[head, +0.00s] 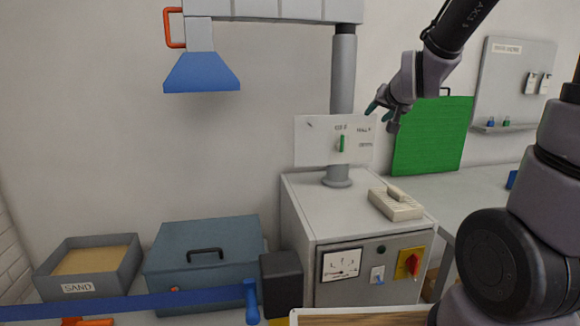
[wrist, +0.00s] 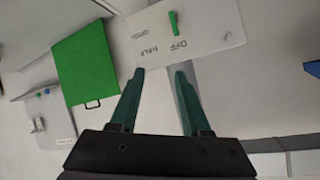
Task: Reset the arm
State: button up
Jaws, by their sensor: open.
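My gripper (head: 378,106) is raised in the air at the upper right of the head view, in front of the wall. Its two green fingers are apart and empty, as the wrist view (wrist: 160,75) also shows. Just beyond the fingertips is a white panel (head: 310,142) with a green lever and lettering, mounted on a grey post. In the wrist view the panel (wrist: 215,40) appears turned, with its green lever (wrist: 173,23) at the top. The fingers look apart from the lever; the exact gap to the panel cannot be told.
Below the panel stands a grey cabinet (head: 297,205) with a meter and a red-yellow switch (head: 409,263). A green board (head: 432,140) is behind my gripper. A blue hood (head: 201,73) hangs at upper left. A sand box (head: 127,262) and a lidded blue-grey box (head: 160,262) stand at lower left.

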jog(key=s+r+g, duration=0.2)
jog(key=s, duration=0.9)
jog(key=s+d+r+g+y, duration=0.1)
jog(key=s+r+g, duration=0.1)
jog(key=s, duration=0.9)
jog(key=shift+s+r+g+y, duration=0.2)
jog(key=shift+r+g+y, duration=0.15)
jog(key=shift+g, duration=0.25)
